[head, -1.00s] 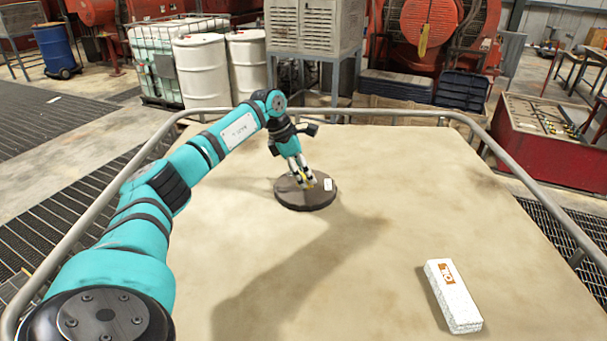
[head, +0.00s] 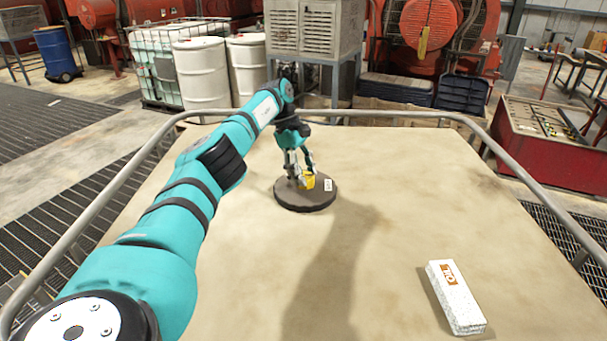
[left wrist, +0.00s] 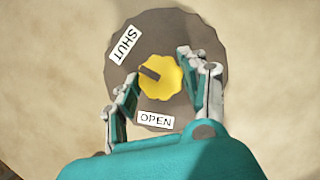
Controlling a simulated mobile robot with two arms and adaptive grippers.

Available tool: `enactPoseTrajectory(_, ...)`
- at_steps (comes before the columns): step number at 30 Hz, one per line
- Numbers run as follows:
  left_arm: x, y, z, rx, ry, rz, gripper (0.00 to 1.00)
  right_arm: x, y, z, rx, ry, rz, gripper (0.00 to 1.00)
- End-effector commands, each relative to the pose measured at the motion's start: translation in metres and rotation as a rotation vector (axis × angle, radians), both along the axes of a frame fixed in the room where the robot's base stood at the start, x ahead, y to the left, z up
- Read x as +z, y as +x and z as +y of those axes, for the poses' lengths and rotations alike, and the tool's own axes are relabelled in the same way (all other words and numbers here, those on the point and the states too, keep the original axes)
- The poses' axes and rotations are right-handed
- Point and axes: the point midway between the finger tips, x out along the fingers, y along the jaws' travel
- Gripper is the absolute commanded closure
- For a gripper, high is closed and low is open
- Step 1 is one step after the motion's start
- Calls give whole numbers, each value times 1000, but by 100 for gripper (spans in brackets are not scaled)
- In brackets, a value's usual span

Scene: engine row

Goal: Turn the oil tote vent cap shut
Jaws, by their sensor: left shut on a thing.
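The yellow vent cap (head: 309,182) sits in the middle of a round dark base (head: 306,203) on the tan table. It also shows in the left wrist view (left wrist: 165,83), with a dark pointer mark on top. The mark points up and left, roughly toward the SHUT label (left wrist: 124,45). The OPEN label (left wrist: 155,120) lies below the cap in that view. My left gripper (head: 302,177) is over the base, its two fingers on opposite sides of the cap and shut on it. My right gripper does not show.
A white box with an orange label (head: 455,298) lies at the table's front right. A grey rail (head: 430,115) runs around the table edge. White drums (head: 201,75) and a red cabinet (head: 535,135) stand beyond it. The table around the base is clear.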

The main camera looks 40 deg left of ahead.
Motion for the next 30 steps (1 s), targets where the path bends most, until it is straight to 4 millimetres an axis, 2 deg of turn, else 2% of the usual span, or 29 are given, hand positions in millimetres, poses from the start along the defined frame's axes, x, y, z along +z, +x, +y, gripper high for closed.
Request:
enactPoseTrajectory(9,-1,0,-1,-64,0,1,88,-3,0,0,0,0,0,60)
enactPoseTrajectory(22,-1,0,0,-70,1,2,88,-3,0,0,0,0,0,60)
enactPoseTrajectory(23,-1,0,0,-70,1,2,52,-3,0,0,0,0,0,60)
enactPoseTrajectory(27,-1,0,0,-69,1,2,34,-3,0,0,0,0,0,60)
enactPoseTrajectory(30,-1,0,0,-69,1,1,32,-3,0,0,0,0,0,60)
